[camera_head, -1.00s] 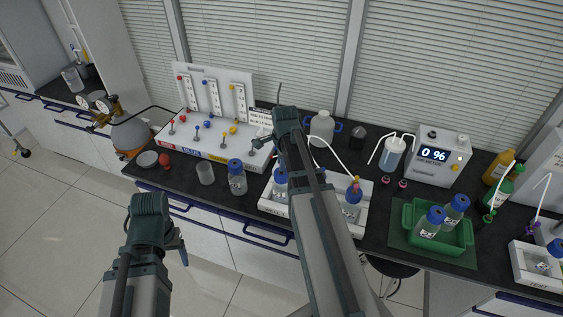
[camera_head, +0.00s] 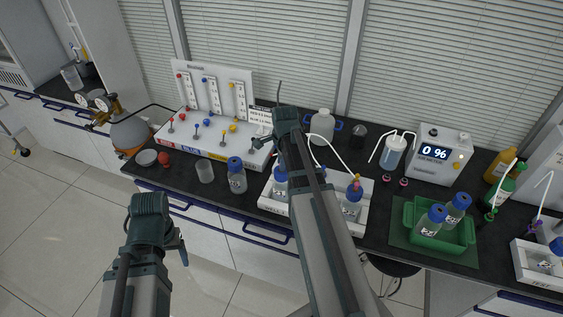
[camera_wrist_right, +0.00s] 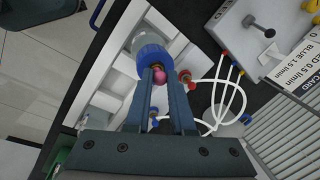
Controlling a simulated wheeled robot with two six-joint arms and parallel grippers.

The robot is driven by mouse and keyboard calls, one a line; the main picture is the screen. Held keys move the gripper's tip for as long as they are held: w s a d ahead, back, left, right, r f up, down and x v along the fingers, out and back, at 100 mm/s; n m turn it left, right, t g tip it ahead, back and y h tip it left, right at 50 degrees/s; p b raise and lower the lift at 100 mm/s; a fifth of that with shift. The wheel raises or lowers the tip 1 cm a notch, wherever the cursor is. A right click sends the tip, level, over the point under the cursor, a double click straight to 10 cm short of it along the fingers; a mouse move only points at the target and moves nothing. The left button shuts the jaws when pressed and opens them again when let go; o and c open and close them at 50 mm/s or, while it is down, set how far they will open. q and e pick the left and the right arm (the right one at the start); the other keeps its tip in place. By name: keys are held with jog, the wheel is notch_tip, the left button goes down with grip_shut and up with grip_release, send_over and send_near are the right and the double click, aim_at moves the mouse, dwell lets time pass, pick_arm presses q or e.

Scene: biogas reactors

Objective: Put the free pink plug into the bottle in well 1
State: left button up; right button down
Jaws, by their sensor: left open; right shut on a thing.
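The pink plug (camera_wrist_right: 159,76) is between my right gripper's fingertips (camera_wrist_right: 160,80) in the right wrist view. It is right over the blue cap (camera_wrist_right: 152,58) of a bottle in the white rack (camera_wrist_right: 182,45). I cannot tell whether the plug touches the cap or sits in it. In the head view the white rack (camera_head: 266,203) holds a left bottle (camera_head: 280,186) and a right bottle (camera_head: 352,207); my right arm partly covers the left one. The well numbers are not readable. My left gripper (camera_head: 183,252) is open and empty, in front of the bench.
A loose blue-capped bottle (camera_head: 237,180) and a beaker (camera_head: 205,172) stand left of the rack. A green tray (camera_head: 468,242) with capped bottles is to the right. The valve panel (camera_head: 215,148) is behind. White tubes (camera_wrist_right: 238,95) run close by the rack.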

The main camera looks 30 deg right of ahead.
jog(key=c, duration=0.7)
grip_release()
jog(key=s+r+p, duration=0.1)
jog(key=r+p, duration=0.8)
jog(key=s+r+p, duration=0.1)
jog(key=r+p, duration=0.3)
jog(key=shift+s+a+r, duration=0.25)
jog(key=shift+s+a, duration=0.05)
jog(key=shift+a, duration=0.1)
